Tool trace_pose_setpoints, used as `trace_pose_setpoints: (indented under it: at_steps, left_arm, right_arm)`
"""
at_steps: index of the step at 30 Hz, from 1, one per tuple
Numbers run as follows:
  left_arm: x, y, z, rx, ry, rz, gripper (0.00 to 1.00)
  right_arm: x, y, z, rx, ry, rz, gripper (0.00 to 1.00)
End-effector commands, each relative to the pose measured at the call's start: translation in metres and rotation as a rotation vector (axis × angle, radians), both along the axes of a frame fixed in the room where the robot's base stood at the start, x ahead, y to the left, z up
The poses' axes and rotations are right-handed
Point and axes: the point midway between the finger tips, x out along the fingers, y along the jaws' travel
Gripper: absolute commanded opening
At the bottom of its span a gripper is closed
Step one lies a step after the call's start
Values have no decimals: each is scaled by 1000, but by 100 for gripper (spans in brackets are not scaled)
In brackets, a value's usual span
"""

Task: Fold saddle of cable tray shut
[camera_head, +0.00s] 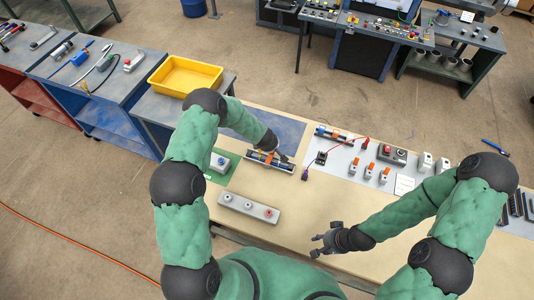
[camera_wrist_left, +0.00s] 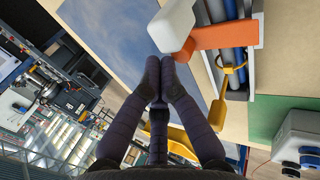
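In the left wrist view the tray (camera_wrist_left: 251,45) holds blue cables, a yellow band (camera_wrist_left: 235,68) and an orange saddle arm (camera_wrist_left: 222,35). This arm sticks out past the tray's edge and has a white block (camera_wrist_left: 172,25) at its end. My left gripper (camera_wrist_left: 160,62) has its fingertips together, empty, just beside the white block; whether they touch cannot be told. My right gripper (camera_head: 322,240) is open and empty over the bench's front edge.
A green mat (camera_wrist_left: 275,110) with a grey button box (camera_head: 220,162) lies left of the tray. A grey three-button bar (camera_head: 248,208) lies in front. Switches and wired parts stand on a grey mat (camera_head: 345,160) to the right. The bench middle is clear.

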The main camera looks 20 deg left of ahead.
Motion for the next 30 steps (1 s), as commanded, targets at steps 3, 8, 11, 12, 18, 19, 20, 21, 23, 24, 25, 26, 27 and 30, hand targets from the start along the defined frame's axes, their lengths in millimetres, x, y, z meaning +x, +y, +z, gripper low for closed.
trace_pose_setpoints:
  at_steps: [3, 8, 11, 12, 18, 19, 20, 21, 23, 24, 25, 26, 27, 30]
  left_arm:
    - [-2, -1, -3, -1, 5, 0, 0]
    - [-5, -1, -4, -2, 6, -1, 0]
    - [-9, -1, -4, -2, 7, 0, 0]
    - [-11, -1, -5, -2, 8, 0, 0]
    - [-20, -1, -6, -3, 12, -2, 0]
    - [-21, -1, -6, -3, 12, -2, 0]
    - [-22, -1, -6, -4, 12, -1, 0]
    - [-22, -1, -5, -4, 13, -1, 0]
    - [-22, -1, -3, -4, 13, -1, 0]
    - [-22, 0, 0, -4, 13, -1, 0]
    - [-22, 0, 2, -3, 12, -2, 0]
    - [-22, 1, 5, -3, 11, -2, 0]
    - [-21, 3, 10, -3, 8, -1, 0]
    - [-21, 7, 25, -1, 4, 0, 0]
  right_arm:
    - [0, 0, 0, 0, 0, 0, 40]
    - [0, 0, -3, 0, 0, 0, 40]
    - [0, 0, -7, 0, 0, 0, 40]
    - [0, 0, -8, 0, 0, 0, 40]
    - [0, 0, -15, 0, 0, 0, 40]
    - [0, 0, -16, 0, 0, 0, 40]
    - [0, 0, -16, 0, 0, 0, 40]
    - [0, 0, -15, 0, 0, 0, 40]
    - [0, 0, -13, 0, 0, 0, 40]
    - [0, 0, -11, 0, 0, 0, 40]
    - [0, 0, -9, 0, 0, 0, 40]
    - [0, 0, -7, 0, 0, 0, 40]
    - [0, 0, -3, 0, 0, 0, 40]
    - [0, 0, 7, 0, 0, 0, 40]
